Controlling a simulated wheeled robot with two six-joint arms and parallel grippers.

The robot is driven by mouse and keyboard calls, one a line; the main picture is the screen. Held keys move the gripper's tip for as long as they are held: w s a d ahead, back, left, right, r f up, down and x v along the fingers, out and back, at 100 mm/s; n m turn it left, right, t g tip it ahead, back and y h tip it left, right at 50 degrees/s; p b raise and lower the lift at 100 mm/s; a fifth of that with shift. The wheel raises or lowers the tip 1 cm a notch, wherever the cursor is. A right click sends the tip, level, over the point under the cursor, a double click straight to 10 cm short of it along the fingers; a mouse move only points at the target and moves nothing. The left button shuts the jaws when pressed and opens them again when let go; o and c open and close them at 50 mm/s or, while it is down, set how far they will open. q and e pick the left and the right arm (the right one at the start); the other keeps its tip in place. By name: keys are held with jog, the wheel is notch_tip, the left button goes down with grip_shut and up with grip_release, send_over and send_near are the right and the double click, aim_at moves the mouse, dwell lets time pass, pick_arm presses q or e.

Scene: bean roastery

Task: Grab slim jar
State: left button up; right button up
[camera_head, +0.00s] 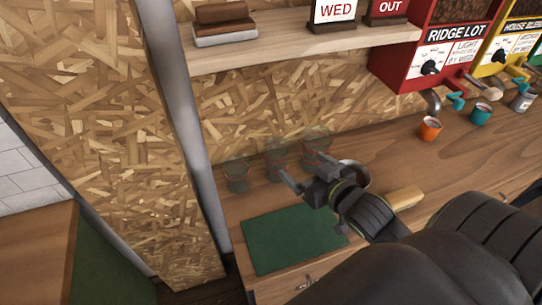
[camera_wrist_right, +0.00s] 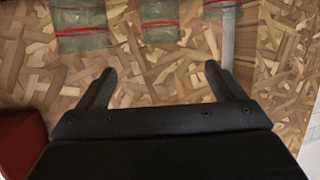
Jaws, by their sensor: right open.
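Three see-through greenish glass jars with red bands stand in a row at the back of the wooden counter, against the chipboard wall. The middle one (camera_head: 277,162) looks the slimmest; it also shows at the top of the right wrist view (camera_wrist_right: 160,22), partly cut off. The widest jar (camera_head: 318,148) is to its right and a short jar (camera_head: 236,178) to its left. My right gripper (camera_head: 300,171) is open and empty in front of the middle and widest jars. In the wrist view the middle jar lies beyond the gap between the fingers. My left gripper is not in view.
A green mat (camera_head: 290,240) lies on the counter below the gripper. A wooden block (camera_head: 405,198) is right of the gripper. Orange (camera_head: 430,128) and teal (camera_head: 480,114) cups stand under the dispensers. A shelf (camera_head: 290,42) overhangs the jars; a grey post (camera_head: 185,110) stands left.

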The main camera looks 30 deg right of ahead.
jog(key=w, duration=0.4)
jog(key=p, duration=0.2)
send_near(271, 142)
jog(key=shift+x, duration=1)
jog(key=p+x, duration=0.1)
jog(key=x, duration=0.4)
jog(key=shift+w+a, duration=0.1)
jog(key=shift+w, duration=0.25)
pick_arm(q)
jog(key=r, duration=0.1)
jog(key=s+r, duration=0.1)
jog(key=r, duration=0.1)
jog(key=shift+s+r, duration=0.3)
pick_arm(e)
jog(key=shift+w+f, duration=0.25)
jog(key=shift+w, duration=0.15)
jog(key=shift+c, duration=0.4)
jog(key=c, duration=1.4)
